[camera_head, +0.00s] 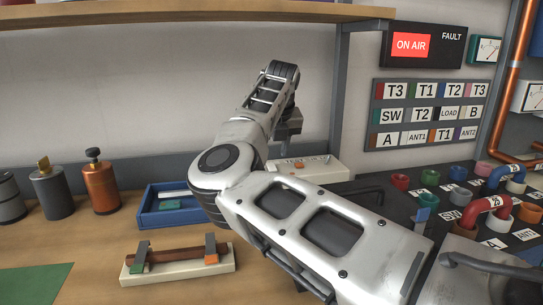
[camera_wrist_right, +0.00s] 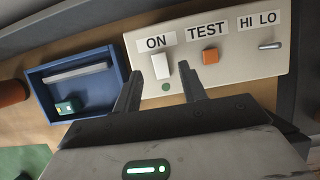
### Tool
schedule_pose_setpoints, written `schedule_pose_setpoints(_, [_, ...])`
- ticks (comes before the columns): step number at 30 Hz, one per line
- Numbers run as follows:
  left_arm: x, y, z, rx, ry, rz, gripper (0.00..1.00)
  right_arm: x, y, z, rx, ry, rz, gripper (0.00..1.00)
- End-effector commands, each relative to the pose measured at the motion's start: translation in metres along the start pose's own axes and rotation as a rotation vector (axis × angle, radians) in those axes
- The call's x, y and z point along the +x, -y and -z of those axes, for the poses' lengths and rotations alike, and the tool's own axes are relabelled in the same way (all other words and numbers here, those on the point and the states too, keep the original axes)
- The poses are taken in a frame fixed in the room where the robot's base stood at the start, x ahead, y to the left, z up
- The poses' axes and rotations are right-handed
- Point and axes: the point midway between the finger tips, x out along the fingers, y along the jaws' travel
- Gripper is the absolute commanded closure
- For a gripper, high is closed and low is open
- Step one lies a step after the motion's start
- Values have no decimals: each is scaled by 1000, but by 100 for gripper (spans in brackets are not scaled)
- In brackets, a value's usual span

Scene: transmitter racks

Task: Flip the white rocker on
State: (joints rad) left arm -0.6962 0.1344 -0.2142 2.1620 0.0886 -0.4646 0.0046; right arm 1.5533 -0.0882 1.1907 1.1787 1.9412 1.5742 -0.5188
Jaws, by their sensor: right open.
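The white rocker (camera_wrist_right: 161,70) sits under the ON label on a cream switch panel (camera_wrist_right: 225,60). A small green dot (camera_wrist_right: 166,87) is just below it. The panel also shows in the head view (camera_head: 322,168), partly behind my right arm; I cannot make out the rocker there. My right gripper (camera_wrist_right: 159,73) is open and empty. In the wrist view its fingertips lie on either side of the rocker, apart from it in the picture; the depth gap is unclear. In the head view the right gripper (camera_head: 290,124) appears above the panel. My left gripper is not in view.
Beside the rocker are an orange TEST button (camera_wrist_right: 210,57) and a HI LO toggle (camera_wrist_right: 269,45). A blue tray (camera_head: 160,218) stands left of the panel. A shelf (camera_head: 200,12) hangs above. A black board with coloured sockets (camera_head: 400,182) lies to the right.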

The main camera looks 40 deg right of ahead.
Motion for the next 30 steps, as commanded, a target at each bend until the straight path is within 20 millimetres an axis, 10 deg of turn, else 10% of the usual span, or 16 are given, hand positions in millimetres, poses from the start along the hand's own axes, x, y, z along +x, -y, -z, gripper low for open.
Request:
schedule_pose_setpoints(18, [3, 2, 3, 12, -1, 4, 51, 35, 0, 0, 0, 1, 0, 58])
schedule_pose_setpoints(23, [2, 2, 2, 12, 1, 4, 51, 35, 0, 0, 0, 1, 0, 100])
schedule_pose_setpoints(30, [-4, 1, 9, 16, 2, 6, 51, 32, 0, -3, -2, -26, 0, 100])
